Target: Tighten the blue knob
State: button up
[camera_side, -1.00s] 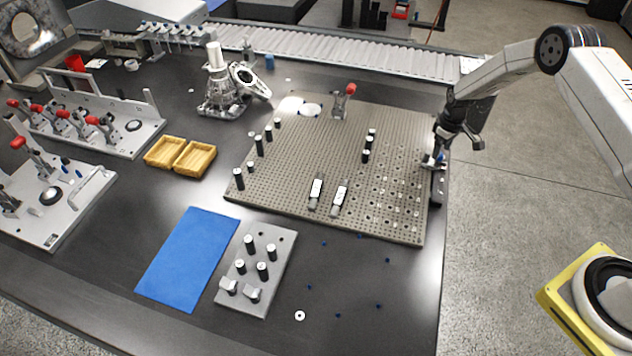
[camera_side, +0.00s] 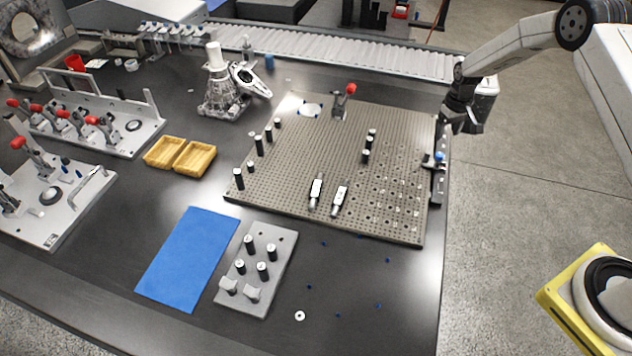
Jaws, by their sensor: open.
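The blue knob (camera_side: 440,156) is small and sits on a dark bracket (camera_side: 437,185) at the right edge of the perforated plate. My gripper (camera_side: 455,131) is open, just above and slightly right of the knob. It looks apart from the knob and holds nothing that I can see. The fingertips are small and dark here, so their exact gap is hard to make out.
The perforated plate (camera_side: 300,150) carries black posts, two small blocks and a red-handled clamp (camera_side: 345,98). Yellow trays (camera_side: 180,155), a blue mat (camera_side: 188,258) and a grey fixture block (camera_side: 262,295) lie to the left. Several small blue pieces lie on the front table.

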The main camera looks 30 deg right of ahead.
aim_at(440, 154)
jog(key=shift+f+m, duration=0.25)
jog(key=shift+m, duration=0.05)
notch_tip(440, 154, down, 7)
jog(key=shift+f, duration=0.25)
jog(key=n, duration=0.6)
notch_tip(440, 154, up, 11)
jog(key=a, duration=0.2)
jog(key=shift+s+a+f, duration=0.15)
jog(key=shift+s+a, duration=0.05)
jog(key=shift+s, duration=0.1)
jog(key=shift+f, duration=0.1)
dwell(0.4)
jog(key=f+n, duration=0.1)
jog(key=n, duration=0.2)
jog(key=d+n, duration=0.1)
jog(key=n, duration=0.3)
jog(key=d+f+n, duration=0.1)
jog(key=n, duration=0.2)
jog(key=shift+w+d+f, duration=0.2)
jog(key=shift+w+f, duration=0.1)
